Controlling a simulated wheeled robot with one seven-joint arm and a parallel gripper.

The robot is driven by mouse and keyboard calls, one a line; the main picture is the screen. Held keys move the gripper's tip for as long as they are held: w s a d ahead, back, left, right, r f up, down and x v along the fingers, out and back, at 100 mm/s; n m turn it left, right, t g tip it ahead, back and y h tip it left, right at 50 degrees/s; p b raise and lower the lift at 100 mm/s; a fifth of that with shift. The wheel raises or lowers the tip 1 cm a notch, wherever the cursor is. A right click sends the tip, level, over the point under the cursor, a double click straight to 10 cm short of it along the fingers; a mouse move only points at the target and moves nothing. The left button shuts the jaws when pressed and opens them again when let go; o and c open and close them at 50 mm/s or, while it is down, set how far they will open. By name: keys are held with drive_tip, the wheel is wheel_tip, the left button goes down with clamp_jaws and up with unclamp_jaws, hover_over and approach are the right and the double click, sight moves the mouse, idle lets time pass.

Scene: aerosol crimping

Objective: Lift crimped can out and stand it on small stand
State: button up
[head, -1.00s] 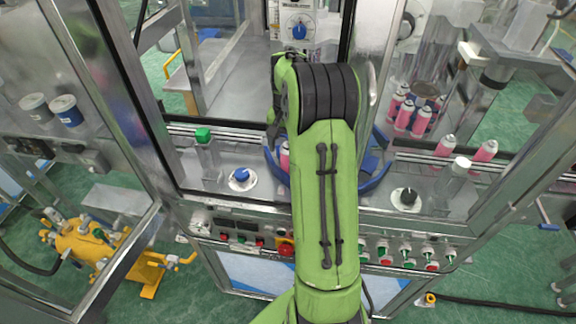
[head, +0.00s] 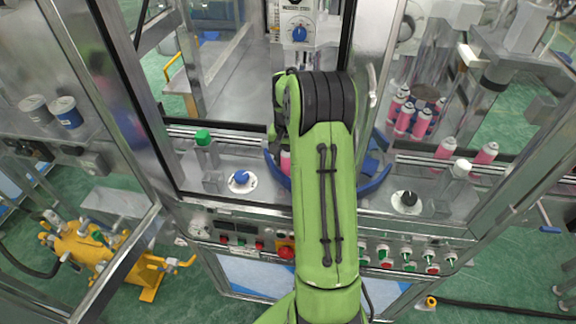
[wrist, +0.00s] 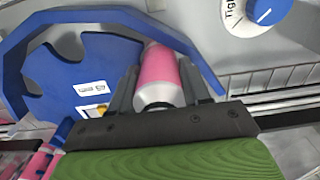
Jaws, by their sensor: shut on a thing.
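A pink can with a silver end (wrist: 160,72) is between the two dark fingers of my gripper (wrist: 158,88) in the wrist view. The fingers are shut on it. The can sits at a notch of the blue star wheel (wrist: 70,75), inside the curved blue guide rail (wrist: 120,17). In the head view a sliver of the pink can (head: 285,162) shows left of my green arm, by the blue guide (head: 373,183). My arm hides the gripper in the head view. I cannot make out the small stand.
Several pink cans (head: 421,122) stand at the right. A green-capped post (head: 203,137) and a blue knob (head: 241,177) are left of my arm; a black knob (head: 408,198) and a white-capped post (head: 461,168) are right. Metal frame posts (head: 375,60) flank the opening.

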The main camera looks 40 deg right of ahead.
wheel_tip(320, 180, up, 10)
drive_tip(key=shift+r+p, duration=0.1)
drive_tip(key=shift+p, duration=0.6)
drive_tip(key=shift+s, duration=0.1)
